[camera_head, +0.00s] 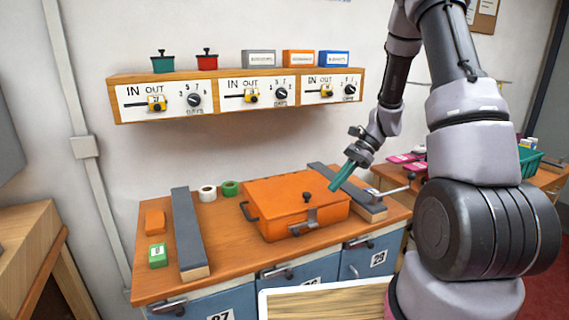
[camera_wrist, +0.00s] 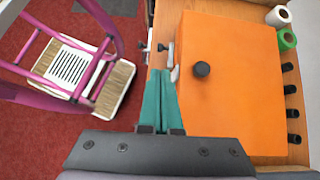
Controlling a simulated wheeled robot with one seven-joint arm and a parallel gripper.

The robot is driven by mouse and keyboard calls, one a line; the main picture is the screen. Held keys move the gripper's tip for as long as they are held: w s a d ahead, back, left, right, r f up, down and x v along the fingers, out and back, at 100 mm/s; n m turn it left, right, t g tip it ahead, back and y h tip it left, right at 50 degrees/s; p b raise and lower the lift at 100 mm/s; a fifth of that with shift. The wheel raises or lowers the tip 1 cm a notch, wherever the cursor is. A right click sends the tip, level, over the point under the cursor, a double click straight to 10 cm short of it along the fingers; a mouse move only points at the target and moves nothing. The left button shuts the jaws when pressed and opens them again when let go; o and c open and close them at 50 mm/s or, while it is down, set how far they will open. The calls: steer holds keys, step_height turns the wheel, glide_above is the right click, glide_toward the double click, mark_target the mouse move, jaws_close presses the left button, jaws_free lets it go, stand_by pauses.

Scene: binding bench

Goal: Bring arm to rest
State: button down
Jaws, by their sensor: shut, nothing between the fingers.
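My gripper (camera_head: 342,177) has teal fingers that are shut with nothing between them. In the head view it hangs above the right part of the bench, near the right edge of the orange case (camera_head: 290,205). In the wrist view the shut fingers (camera_wrist: 161,103) point along the left edge of the orange case (camera_wrist: 230,80). The case lid is down, with a dark round knob (camera_wrist: 202,69) on top. My arm reaches in from the right side of the head view, bent, with the wrist low over the bench. I cannot tell if the fingertips touch the case.
A wall shelf (camera_head: 240,77) with IN/OUT slider panels hangs above the bench (camera_head: 222,218). Grey-topped bars (camera_head: 187,225) flank the case. White (camera_head: 208,193) and green tape rolls stand behind it. Blue drawers (camera_head: 285,284) are below. A pink-framed stool (camera_wrist: 75,65) stands on red floor.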

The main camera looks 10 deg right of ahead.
steer(key=s+r+n+t+h, duration=0.2)
steer(key=s+r, duration=0.3)
steer(key=r, duration=0.4)
steer(key=s+d+r+n+t+h, duration=0.1)
steer(key=s+r+n+t, duration=0.3)
steer(key=r, duration=0.5)
steer(key=s+r+n+t+h, duration=0.3)
steer(key=s+r, duration=0.4)
steer(key=r, duration=0.3)
steer(key=shift+s+d+n+t, duration=0.25)
steer(key=shift+s+n+t, duration=0.1)
steer(key=shift+n+t, duration=0.15)
steer(key=c, duration=1.5)
jaws_free()
steer(key=shift+r, duration=0.1)
steer(key=shift+c, duration=0.2)
